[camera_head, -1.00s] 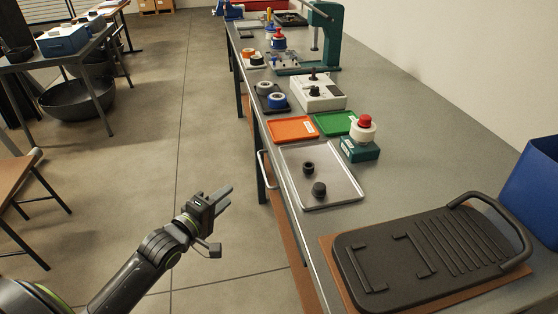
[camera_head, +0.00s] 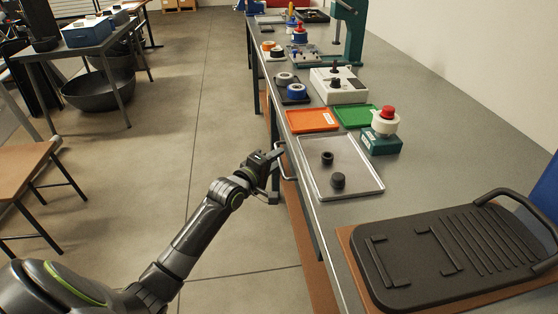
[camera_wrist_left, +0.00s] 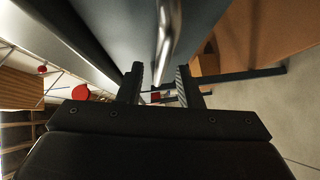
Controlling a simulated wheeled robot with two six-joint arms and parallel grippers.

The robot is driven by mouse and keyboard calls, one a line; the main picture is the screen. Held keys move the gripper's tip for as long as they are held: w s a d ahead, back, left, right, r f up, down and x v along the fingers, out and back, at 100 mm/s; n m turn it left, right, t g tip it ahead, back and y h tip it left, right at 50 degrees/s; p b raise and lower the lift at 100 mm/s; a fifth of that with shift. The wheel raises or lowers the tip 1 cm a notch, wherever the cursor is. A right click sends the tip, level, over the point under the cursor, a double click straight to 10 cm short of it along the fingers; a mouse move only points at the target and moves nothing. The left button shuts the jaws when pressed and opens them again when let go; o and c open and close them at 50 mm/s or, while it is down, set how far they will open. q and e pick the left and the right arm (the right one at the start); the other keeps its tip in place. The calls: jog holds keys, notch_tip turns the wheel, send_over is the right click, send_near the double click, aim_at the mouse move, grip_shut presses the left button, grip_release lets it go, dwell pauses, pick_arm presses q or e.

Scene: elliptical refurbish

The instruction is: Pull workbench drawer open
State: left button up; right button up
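The workbench (camera_head: 440,140) runs along the right side of the head view. Its drawer handle (camera_head: 284,165), a pale metal bar, stands out from the bench's left side below the top edge. The drawer looks shut, though its front is seen at a steep angle. My left gripper (camera_head: 275,174) is at the handle, reaching in from the left. In the left wrist view the handle (camera_wrist_left: 166,40) runs down toward the gap between the two fingers of my left gripper (camera_wrist_left: 160,84). The fingers are apart, and I see no firm contact. My right gripper is not in view.
On the bench are a metal tray (camera_head: 365,187) with two dark knobs, an orange tray (camera_head: 312,121), a green tray (camera_head: 354,115) and a black ridged plate (camera_head: 430,255). Open floor (camera_head: 165,150) lies left of the bench. A stool (camera_head: 22,165) stands at far left.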

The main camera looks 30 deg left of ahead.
pick_arm(q)
jog(key=shift+w+d+f, duration=0.15)
jog(key=shift+w, duration=0.95)
jog(key=shift+c, duration=0.4)
grip_shut()
